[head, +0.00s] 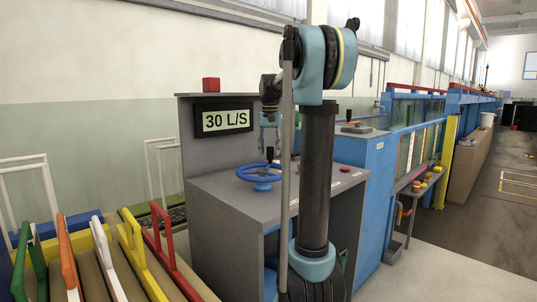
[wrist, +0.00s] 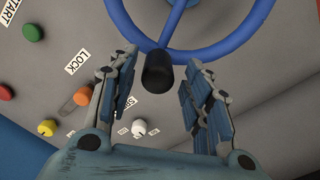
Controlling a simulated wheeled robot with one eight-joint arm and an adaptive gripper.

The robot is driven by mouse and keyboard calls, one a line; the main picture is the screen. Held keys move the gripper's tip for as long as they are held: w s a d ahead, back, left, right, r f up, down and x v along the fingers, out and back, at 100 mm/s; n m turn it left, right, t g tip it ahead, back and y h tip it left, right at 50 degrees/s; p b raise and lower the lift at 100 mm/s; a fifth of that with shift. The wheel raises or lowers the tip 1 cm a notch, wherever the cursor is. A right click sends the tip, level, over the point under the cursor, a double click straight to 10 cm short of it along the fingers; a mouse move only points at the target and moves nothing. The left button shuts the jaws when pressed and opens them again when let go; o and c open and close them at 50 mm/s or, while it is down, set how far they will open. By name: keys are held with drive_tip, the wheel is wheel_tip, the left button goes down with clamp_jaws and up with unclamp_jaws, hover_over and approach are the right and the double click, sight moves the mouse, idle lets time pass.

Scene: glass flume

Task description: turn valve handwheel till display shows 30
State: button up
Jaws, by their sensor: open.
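The display (head: 223,118) on the upright panel reads 30 L/S. The blue valve handwheel (head: 259,177) lies flat above the grey console top, with an upright black handle knob (head: 269,154) on its rim. My gripper (head: 269,149) is open and points down just over the knob. In the wrist view, the blue handwheel (wrist: 222,48) fills the top, and the black knob (wrist: 157,73) shows between the spread fingers of my gripper (wrist: 160,62). Neither finger appears to touch the knob. I cannot tell the exact height gap.
The console top (head: 215,188) carries labelled buttons, including green (wrist: 33,32), red (wrist: 34,66), yellow (wrist: 47,127) and white (wrist: 138,127), close to my gripper. A red box (head: 211,84) sits on the panel. Coloured gates (head: 150,258) stand at left; open floor (head: 440,268) lies at right.

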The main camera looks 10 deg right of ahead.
wheel_tip(320, 180, up, 11)
drive_tip(key=shift+a+f, duration=0.15)
drive_tip(key=shift+a, duration=0.05)
drive_tip(key=shift+s, duration=0.15)
idle(0.3)
